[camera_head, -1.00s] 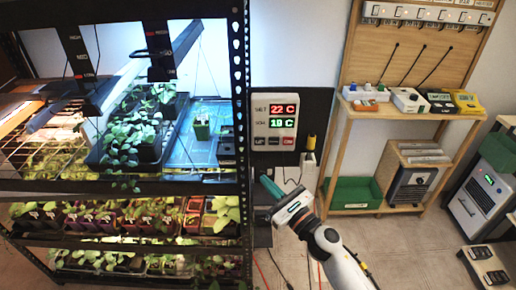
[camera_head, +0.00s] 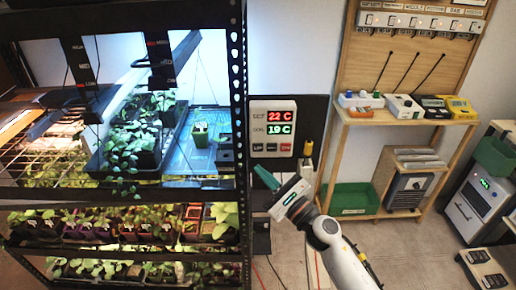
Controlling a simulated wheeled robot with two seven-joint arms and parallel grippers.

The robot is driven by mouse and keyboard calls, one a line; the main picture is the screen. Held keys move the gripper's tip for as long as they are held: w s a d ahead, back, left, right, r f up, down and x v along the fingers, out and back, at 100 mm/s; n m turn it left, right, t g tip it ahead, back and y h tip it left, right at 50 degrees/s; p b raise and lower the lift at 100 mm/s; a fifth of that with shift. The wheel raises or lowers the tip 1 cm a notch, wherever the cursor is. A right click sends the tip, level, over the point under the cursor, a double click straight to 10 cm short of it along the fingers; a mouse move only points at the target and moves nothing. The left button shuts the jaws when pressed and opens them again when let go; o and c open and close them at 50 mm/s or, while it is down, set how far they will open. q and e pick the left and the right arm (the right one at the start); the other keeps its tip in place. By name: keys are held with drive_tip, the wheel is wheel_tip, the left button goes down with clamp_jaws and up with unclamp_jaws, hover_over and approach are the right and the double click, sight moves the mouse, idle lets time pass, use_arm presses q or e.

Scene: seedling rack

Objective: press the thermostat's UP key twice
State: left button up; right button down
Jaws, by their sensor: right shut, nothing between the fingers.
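The thermostat (camera_head: 273,116) is a white box on a dark panel right of the rack. Its red upper display reads 22 C and its green lower display reads about 19 C. A row of small keys runs below, with the dark UP key (camera_head: 257,147) at the left and a red key (camera_head: 286,147) at the right. My right gripper (camera_head: 265,178) has teal fingers, shut and empty. Its tips appear just below the key row, apart from the UP key in the picture; the depth gap cannot be told. My left gripper is not in view.
A black plant rack (camera_head: 240,120) with seedling trays stands close left of the thermostat. A yellow-and-black item (camera_head: 308,148) sits right below it, with cables hanging. A wooden bench (camera_head: 400,122) and green bin (camera_head: 355,199) stand further right.

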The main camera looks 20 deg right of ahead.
sight(254, 146)
drive_tip(key=w+d+b, duration=0.1)
drive_tip(key=w, duration=0.5)
drive_tip(key=shift+d, duration=0.35)
drive_tip(key=shift+b, duration=0.4)
idle(1.3)
drive_tip(key=shift+w+d, duration=0.1)
drive_tip(key=shift+w, duration=0.3)
drive_tip(key=shift+w+d+b, duration=0.1)
drive_tip(key=shift+w+b, duration=0.2)
drive_tip(key=shift+b, duration=0.25)
idle(0.6)
drive_tip(key=shift+s+a, duration=0.2)
drive_tip(key=shift+s, duration=0.55)
